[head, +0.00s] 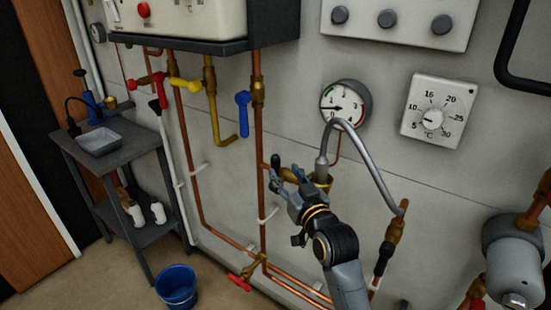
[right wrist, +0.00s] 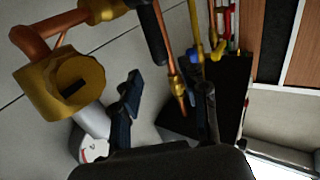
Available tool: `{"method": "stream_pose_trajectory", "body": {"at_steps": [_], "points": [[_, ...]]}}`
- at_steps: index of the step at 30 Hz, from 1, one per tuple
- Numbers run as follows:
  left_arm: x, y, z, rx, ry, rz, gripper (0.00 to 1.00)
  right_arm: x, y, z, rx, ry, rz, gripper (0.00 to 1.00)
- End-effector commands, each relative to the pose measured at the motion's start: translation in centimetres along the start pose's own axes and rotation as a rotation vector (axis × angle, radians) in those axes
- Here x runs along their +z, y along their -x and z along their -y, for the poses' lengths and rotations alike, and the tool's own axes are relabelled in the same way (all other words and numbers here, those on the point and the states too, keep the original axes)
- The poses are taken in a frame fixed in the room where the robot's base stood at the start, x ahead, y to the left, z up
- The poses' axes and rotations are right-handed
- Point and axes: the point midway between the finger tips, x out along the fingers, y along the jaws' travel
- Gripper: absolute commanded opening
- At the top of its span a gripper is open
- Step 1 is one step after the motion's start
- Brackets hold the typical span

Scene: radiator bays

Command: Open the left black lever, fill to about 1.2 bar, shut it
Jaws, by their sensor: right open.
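The left black lever (head: 275,164) sticks out leftward from the brass valve (head: 320,182) at the left end of a grey braided hose (head: 361,146). In the right wrist view the lever (right wrist: 152,32) hangs ahead of the fingers. My right gripper (head: 287,190) is open and just below the lever; its two fingers also show in the right wrist view (right wrist: 168,102). I cannot tell whether it touches the lever. The round pressure gauge (head: 342,104) is above the valve, its needle pointing left, low on the scale. My left gripper is not in view.
A second black lever (head: 383,259) is on the hose's right-end valve. Copper pipes (head: 260,150) run down the wall, with a blue lever (head: 243,113) and a red lever (head: 239,283). A blue bucket (head: 177,287) and a grey side table (head: 85,157) stand at left.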

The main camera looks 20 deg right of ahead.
Motion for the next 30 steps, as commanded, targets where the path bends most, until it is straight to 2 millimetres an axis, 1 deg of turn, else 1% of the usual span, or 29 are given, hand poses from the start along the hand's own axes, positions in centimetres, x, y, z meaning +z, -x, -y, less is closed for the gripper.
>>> {"method": "stream_pose_trajectory", "body": {"at_steps": [1,3,6,9,12,15,23,24,26,27,30], "points": [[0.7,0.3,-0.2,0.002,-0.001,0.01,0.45,-0.2,-1.2,0.0,0.0,-0.001,0.001,0.44],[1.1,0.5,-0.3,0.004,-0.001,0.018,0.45,-0.2,-2.7,0.0,0.0,-0.002,0.0,0.44],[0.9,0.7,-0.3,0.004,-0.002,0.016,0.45,-0.2,-4.5,0.0,0.0,-0.002,0.0,0.44],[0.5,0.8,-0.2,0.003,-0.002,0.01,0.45,-0.1,-5.8,0.0,0.0,-0.001,0.001,0.44],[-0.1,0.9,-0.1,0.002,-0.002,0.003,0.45,0.0,-6.7,0.0,0.0,-0.001,0.0,0.44],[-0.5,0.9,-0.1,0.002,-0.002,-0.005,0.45,0.0,-7.1,0.0,0.0,-0.001,0.001,0.44],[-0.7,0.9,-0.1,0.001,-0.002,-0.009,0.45,0.1,-7.2,0.0,0.0,-0.001,0.001,0.44],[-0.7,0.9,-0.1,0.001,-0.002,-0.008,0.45,0.1,-7.2,0.0,0.0,-0.001,0.001,0.4],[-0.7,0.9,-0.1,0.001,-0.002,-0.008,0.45,0.1,-7.2,0.0,0.0,-0.001,0.001,0.28],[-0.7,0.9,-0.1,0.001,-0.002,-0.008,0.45,0.1,-7.2,0.0,0.0,-0.001,0.001,0.2],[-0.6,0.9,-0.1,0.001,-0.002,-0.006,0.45,0.1,-7.2,0.0,0.0,-0.001,0.001,0.0]]}}
